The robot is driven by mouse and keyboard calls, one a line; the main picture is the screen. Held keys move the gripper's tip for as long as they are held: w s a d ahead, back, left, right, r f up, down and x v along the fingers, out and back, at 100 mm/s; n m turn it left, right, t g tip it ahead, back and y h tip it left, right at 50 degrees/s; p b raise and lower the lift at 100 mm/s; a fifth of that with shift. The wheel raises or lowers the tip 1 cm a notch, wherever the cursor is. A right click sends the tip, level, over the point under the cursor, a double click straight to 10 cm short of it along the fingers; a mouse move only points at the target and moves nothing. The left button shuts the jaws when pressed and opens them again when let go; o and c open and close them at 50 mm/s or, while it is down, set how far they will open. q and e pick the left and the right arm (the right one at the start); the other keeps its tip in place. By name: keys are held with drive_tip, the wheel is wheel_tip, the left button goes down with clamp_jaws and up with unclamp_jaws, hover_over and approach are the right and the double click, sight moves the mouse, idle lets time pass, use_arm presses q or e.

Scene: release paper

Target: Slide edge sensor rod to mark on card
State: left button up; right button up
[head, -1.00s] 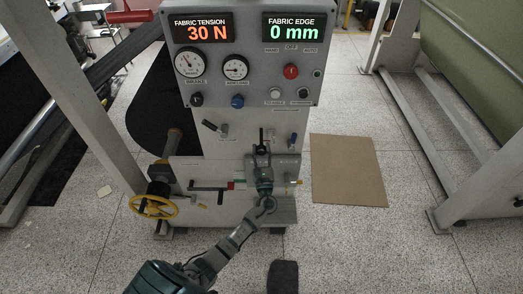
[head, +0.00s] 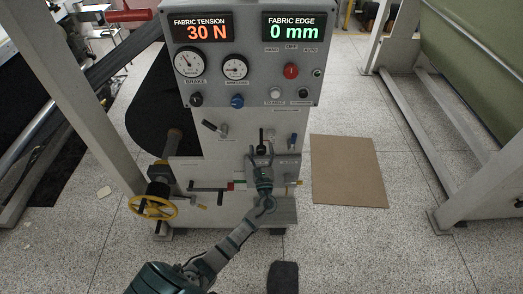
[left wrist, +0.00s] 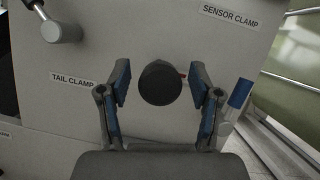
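My left gripper (head: 261,150) is open in front of the grey machine's lower face. In the left wrist view its two blue-padded fingers (left wrist: 160,95) stand on either side of a round black knob (left wrist: 160,83), apart from it. The knob shows in the head view as a dark upright shape (head: 261,135). A small red mark peeks out at the knob's right edge in the wrist view. I cannot make out a separate rod or card mark. My right gripper is not in view.
The control panel (head: 245,60) reads 30 N and 0 mm. A blue-tipped lever (left wrist: 239,94) stands close right of the fingers. A grey-knobbed lever (left wrist: 62,27) is at upper left. A yellow handwheel (head: 153,207) is at lower left. A brown sheet (head: 348,170) lies on the floor.

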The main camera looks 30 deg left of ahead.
use_arm(q)
drive_tip(key=v, duration=1.2)
drive_tip(key=s+f+n+g+h, duration=0.2)
drive_tip(key=s+f+g, duration=0.1)
drive_tip(key=f, duration=0.9)
drive_tip(key=s+f+n+g+h, duration=0.3)
drive_tip(key=s+f, duration=0.1)
drive_tip(key=f, duration=0.7)
drive_tip(key=s+f+n+g+h, duration=0.2)
drive_tip(key=s+f+g, duration=0.1)
drive_tip(key=f, duration=0.9)
drive_tip(key=s+d+f+n+g+h, duration=0.1)
drive_tip(key=s+f+n, duration=0.4)
drive_tip(key=s, duration=0.6)
drive_tip(key=s+d+f+n+g+h, duration=0.2)
drive_tip(key=s+f+n, duration=0.4)
drive_tip(key=s+f, duration=0.3)
drive_tip(key=s+d+f+n+g+h, duration=0.2)
drive_tip(key=s+f+n+g, duration=0.3)
drive_tip(key=s, duration=0.9)
drive_tip(key=shift+d+f+n+h, duration=0.25)
drive_tip(key=shift+f+n+h, duration=0.3)
drive_tip(key=shift+f, duration=0.4)
